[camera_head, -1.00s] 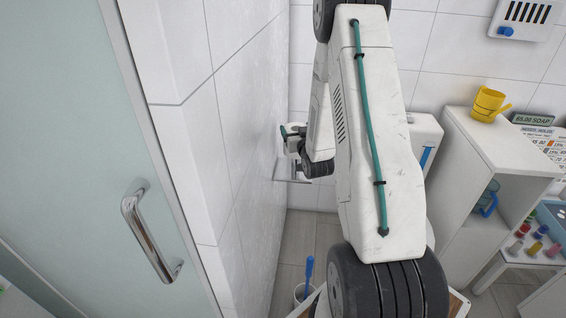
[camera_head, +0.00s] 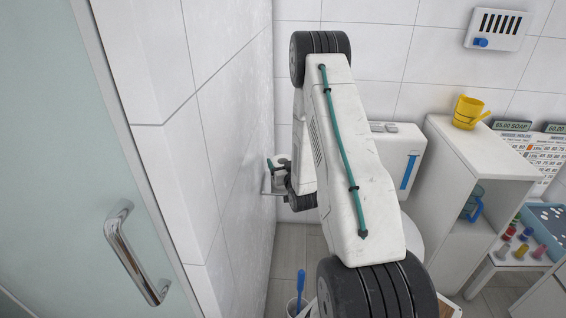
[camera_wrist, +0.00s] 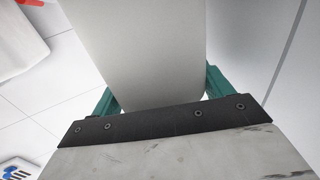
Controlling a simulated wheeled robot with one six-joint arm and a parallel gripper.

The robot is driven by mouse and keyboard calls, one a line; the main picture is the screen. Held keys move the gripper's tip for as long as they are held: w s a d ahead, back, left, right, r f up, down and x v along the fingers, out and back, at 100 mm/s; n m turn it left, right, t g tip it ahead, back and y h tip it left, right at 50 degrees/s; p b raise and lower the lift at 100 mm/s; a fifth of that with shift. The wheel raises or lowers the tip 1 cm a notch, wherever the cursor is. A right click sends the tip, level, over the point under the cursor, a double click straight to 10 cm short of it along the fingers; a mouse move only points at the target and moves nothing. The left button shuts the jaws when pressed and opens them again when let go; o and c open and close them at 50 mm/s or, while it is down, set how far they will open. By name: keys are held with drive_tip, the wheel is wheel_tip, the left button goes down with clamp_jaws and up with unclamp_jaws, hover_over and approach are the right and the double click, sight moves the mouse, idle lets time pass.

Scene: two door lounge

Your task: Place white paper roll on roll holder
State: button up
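In the wrist view the white paper roll (camera_wrist: 150,45) fills the space between the two teal fingers of my gripper (camera_wrist: 160,88). The fingers press against its two sides, and its far end runs out of the top of the picture. In the head view my gripper (camera_head: 277,164) is close to the left tiled wall, and the roll cannot be made out there. The metal roll holder (camera_head: 267,186) is on that wall, just below and left of my gripper. Whether the roll touches the holder cannot be told.
A glass door (camera_head: 50,150) with a metal handle (camera_head: 130,250) is at the left. A white toilet (camera_head: 397,150) stands behind my arm.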

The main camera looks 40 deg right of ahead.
drive_tip(key=o, duration=0.4)
drive_tip(key=shift+s+r, duration=0.15)
drive_tip(key=shift+s, duration=0.05)
drive_tip(key=v, duration=1.1)
drive_tip(key=shift+s+a, duration=0.25)
drive_tip(key=shift+s, duration=0.05)
